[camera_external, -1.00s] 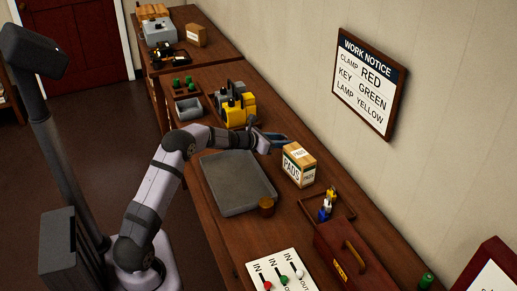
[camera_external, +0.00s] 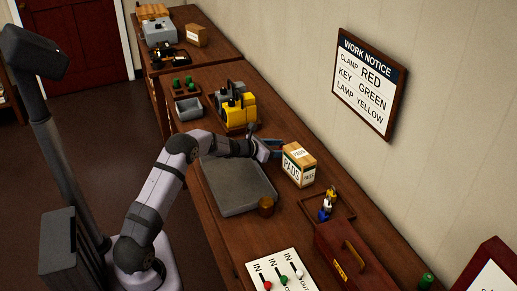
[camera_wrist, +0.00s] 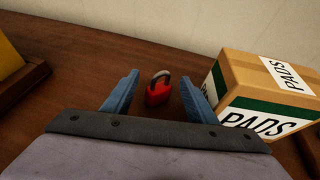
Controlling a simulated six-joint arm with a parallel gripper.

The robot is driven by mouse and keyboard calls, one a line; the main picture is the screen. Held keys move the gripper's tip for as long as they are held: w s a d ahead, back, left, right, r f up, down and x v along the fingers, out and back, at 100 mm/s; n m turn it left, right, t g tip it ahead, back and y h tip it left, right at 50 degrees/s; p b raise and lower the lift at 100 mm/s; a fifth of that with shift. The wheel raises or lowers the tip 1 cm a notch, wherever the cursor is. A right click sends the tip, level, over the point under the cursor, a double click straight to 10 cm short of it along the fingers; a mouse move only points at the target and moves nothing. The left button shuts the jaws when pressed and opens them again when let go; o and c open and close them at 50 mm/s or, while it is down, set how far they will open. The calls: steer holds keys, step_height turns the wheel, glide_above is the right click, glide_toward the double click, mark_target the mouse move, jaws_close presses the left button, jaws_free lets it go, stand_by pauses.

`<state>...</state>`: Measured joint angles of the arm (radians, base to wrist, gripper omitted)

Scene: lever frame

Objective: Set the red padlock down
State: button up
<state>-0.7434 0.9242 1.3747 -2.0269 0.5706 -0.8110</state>
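The red padlock (camera_wrist: 158,94) with its dark grey shackle shows in the wrist view, upright on the brown table between my two blue fingers. There is a visible gap between it and each finger. My gripper (camera_wrist: 158,98) is open around it; in the external view my gripper (camera_external: 271,148) is low over the table, left of the PADS box. I cannot make out the padlock in the external view.
The PADS box (camera_external: 299,165) stands close to my right finger in the wrist view (camera_wrist: 262,95). A grey tray (camera_external: 240,190) lies in front of my gripper. A yellow device (camera_external: 240,110) stands behind it.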

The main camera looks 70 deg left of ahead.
steer(key=shift+r, duration=0.1)
steer(key=shift+r+p, duration=0.15)
steer(key=shift+p, duration=0.2)
steer(key=shift+s+b, duration=0.25)
steer(key=shift+b, duration=0.05)
steer(key=b+v, duration=0.2)
steer(key=v, duration=0.9)
steer(key=shift+s+d+r, duration=0.1)
steer(key=shift+s+d, duration=0.05)
steer(key=shift+s, duration=0.05)
